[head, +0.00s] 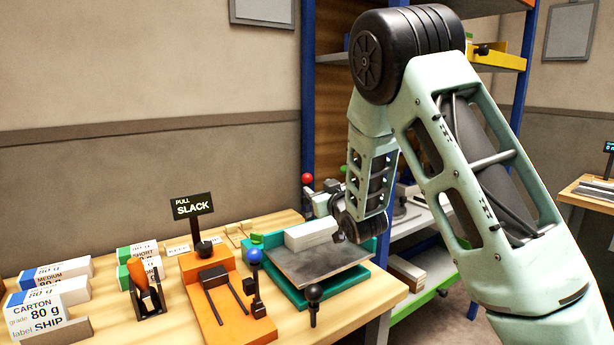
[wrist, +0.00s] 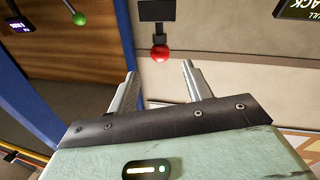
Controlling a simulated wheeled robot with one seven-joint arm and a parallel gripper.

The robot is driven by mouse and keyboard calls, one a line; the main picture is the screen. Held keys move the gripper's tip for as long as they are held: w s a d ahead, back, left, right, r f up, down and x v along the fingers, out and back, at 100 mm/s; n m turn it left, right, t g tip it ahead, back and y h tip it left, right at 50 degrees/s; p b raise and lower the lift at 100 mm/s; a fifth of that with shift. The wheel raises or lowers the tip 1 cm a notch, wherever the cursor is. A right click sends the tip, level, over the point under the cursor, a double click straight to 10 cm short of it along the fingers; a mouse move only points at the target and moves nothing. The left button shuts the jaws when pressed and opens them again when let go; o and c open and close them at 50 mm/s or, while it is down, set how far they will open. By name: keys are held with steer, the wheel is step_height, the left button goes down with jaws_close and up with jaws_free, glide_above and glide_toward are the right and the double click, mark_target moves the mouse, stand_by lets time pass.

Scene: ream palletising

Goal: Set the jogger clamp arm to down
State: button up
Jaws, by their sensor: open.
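The jogger (head: 357,280) is a green-framed unit with a tilted grey plate on the bench, and a white ream (head: 311,234) lies on the plate. A red ball knob (head: 307,178) stands behind it; I cannot tell for sure that it belongs to the clamp arm. A red knob also shows in the wrist view (wrist: 160,54), under a black plate, ahead of the gap between my fingers. My gripper (wrist: 159,70) is open and empty, with the knob apart from both fingertips. In the head view my wrist hangs over the jogger's back right and hides part of it.
An orange unit (head: 228,312) with a blue-knobbed lever (head: 253,257) and a black SLACK sign (head: 193,206) stands left of the jogger. Labelled reams (head: 55,273) lie farther left. A blue-posted shelf (head: 309,80) rises behind. The bench's front right corner is clear.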

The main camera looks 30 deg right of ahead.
mark_target(310, 181)
steer(key=w, duration=0.3)
steer(key=w+d+p, duration=0.1)
steer(key=w, duration=0.2)
steer(key=w+p, duration=0.1)
steer(key=w, duration=0.2)
steer(key=shift+w+d, duration=0.1)
steer(key=shift+d, duration=0.15)
steer(key=shift+c, duration=0.3)
